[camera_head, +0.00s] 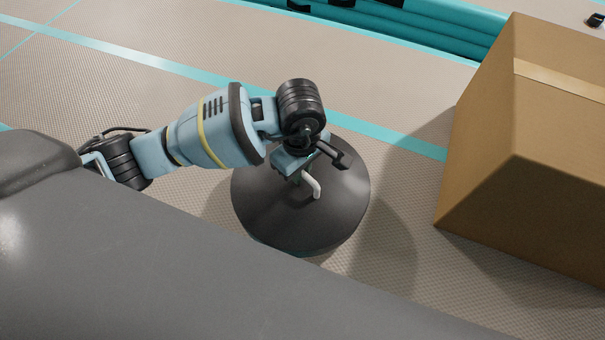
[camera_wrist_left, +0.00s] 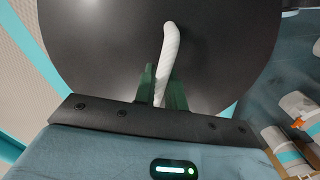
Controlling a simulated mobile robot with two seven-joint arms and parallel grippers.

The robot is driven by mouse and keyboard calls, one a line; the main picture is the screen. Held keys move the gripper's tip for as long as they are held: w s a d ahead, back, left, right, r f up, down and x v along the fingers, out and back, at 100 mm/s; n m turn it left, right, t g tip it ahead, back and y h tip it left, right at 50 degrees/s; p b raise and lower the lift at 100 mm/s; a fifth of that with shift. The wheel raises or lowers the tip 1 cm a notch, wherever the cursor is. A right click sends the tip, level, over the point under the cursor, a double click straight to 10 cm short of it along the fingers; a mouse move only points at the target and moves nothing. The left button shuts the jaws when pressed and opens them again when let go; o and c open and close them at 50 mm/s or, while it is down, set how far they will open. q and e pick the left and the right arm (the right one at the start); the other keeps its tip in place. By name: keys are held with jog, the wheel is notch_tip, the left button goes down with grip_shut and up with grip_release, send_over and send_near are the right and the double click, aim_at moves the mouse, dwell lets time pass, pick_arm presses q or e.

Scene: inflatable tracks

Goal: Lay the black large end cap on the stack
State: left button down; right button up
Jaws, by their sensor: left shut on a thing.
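The black large end cap (camera_head: 290,222) is a round, dark, dome-like disc with a bent white handle (camera_head: 313,185) on top. My left gripper (camera_head: 306,172) is over the cap's top, shut on the handle. In the left wrist view the cap (camera_wrist_left: 100,50) fills the upper middle, and the white handle (camera_wrist_left: 169,45) runs down between the green fingers of my left gripper (camera_wrist_left: 161,85). A thin teal sliver shows under the cap's near edge in the head view. What lies beneath the cap is mostly hidden, and I cannot tell whether it touches anything. My right gripper is not in view.
A large cardboard box (camera_head: 530,190) stands to the right, apart from the cap. A teal inflatable wall (camera_head: 430,28) runs along the back. The beige floor (camera_head: 390,85) has teal stripes and is clear behind the cap. White teal-banded pieces (camera_wrist_left: 297,105) show at the wrist view's right.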

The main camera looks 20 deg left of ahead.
pick_arm(q)
jog(key=shift+w, duration=0.5)
jog(key=shift+f, duration=1.75)
jog(key=shift+f, duration=0.15)
jog(key=c, duration=1.5)
grip_release()
jog(key=shift+s, duration=0.1)
jog(key=shift+o, duration=0.2)
notch_tip(320, 180, up, 12)
jog(key=shift+p, duration=0.35)
